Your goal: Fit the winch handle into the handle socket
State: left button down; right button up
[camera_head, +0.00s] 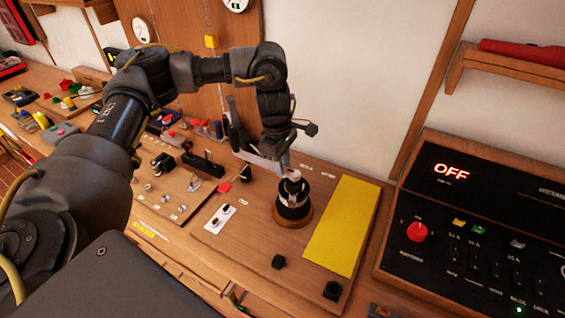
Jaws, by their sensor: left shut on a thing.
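The winch (293,207) is a dark drum with a pale top, standing on a round wooden base on the board. The handle socket (293,176) appears to be at its top, partly hidden by my gripper. My left gripper (283,160) points down just above and behind the winch top. It is shut on the winch handle (258,159), a pale grey bar reaching left, with what looks like a dark upright grip (233,125) at its far end. I cannot tell whether the handle's end touches the socket or is apart from it. My right gripper is not in view.
A white switch plate (219,219) is to the left. A black control console (470,230) reading OFF stands at the right. Boards with small parts fill the left.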

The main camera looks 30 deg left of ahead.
pick_arm(q)
jog(key=c, duration=0.8)
grip_release()
notch_tip(320, 180, up, 5)
jog(key=p, duration=0.5)
jog(key=shift+r, duration=0.1)
jog(key=shift+w+r+b, duration=0.1)
jog(key=shift+r+b, duration=0.2)
notch_tip(320, 180, up, 10)
jog(key=a+b, duration=0.1)
jog(key=shift+b, duration=0.35)
